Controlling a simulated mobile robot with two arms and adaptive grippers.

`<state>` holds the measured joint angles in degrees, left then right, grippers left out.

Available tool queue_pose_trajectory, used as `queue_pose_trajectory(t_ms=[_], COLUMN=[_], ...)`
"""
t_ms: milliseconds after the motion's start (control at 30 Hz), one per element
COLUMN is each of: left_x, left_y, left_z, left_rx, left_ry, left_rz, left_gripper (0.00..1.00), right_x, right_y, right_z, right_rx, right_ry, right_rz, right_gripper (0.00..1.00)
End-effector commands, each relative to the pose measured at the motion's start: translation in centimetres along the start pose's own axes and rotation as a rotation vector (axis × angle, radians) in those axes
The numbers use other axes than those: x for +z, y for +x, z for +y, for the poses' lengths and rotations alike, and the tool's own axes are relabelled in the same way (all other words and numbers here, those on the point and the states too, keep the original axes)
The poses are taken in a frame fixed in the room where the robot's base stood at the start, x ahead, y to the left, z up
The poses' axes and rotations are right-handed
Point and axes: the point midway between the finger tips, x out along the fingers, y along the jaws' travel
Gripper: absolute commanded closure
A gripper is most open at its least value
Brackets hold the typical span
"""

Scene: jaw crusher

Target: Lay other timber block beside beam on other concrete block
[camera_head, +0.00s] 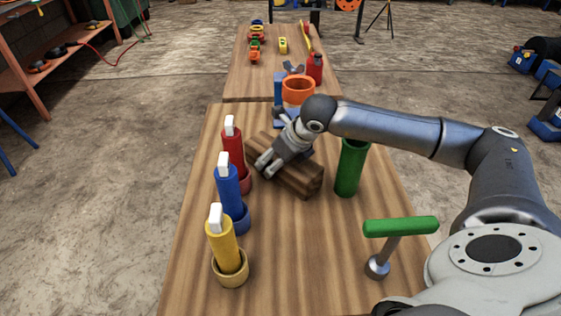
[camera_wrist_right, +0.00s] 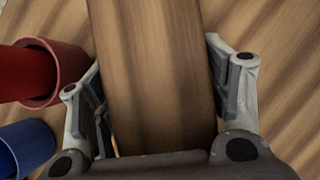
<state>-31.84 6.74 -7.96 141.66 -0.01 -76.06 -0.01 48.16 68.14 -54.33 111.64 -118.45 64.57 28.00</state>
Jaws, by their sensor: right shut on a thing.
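A brown timber block (camera_head: 296,180) lies at an angle across the middle of the near wooden table. My right gripper (camera_head: 268,163) is over the block from above and shut on it. In the right wrist view the block (camera_wrist_right: 155,75) runs lengthwise between the two fingers of the gripper (camera_wrist_right: 165,90), one finger on each side. Whether the block rests on the table or is slightly raised I cannot tell. I cannot make out a separate beam or any concrete block. My left gripper is not in view.
Red (camera_head: 233,150), blue (camera_head: 228,190) and yellow (camera_head: 222,240) cylinders in round holders line the table's left side. A green cylinder (camera_head: 350,168) and a green-handled T-shaped tool (camera_head: 400,227) stand at the right. An orange ring-shaped part (camera_head: 298,90) stands behind. The front-middle tabletop is clear.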

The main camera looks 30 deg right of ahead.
Motion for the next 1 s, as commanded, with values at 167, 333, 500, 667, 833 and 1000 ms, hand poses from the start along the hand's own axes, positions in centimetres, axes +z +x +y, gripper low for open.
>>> queue_pose_trajectory(t_ms=[167,333,500,667,833,1000], left_x=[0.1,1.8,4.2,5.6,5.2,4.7], left_y=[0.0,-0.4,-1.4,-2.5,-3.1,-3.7], left_z=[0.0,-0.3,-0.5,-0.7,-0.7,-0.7], left_rx=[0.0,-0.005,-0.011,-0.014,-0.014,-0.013], left_ry=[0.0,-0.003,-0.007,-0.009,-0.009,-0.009], left_rz=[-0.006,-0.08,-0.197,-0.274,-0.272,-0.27], left_gripper=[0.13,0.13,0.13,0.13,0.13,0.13], right_x=[-0.1,0.7,2.1,4.0,5.8,7.5], right_y=[-0.1,-1.2,-3.6,-6.7,-9.9,-12.8], right_z=[0.1,0.1,0.1,0.0,0.1,0.1], right_rx=[0.003,0.002,0.001,0.0,0.001,0.001], right_ry=[0.001,0.001,0.0,0.0,-0.001,0.0], right_rz=[0.006,0.003,0.0,-0.004,-0.004,-0.003], right_gripper=[0.8,0.81,0.82,0.82,0.82,0.83])
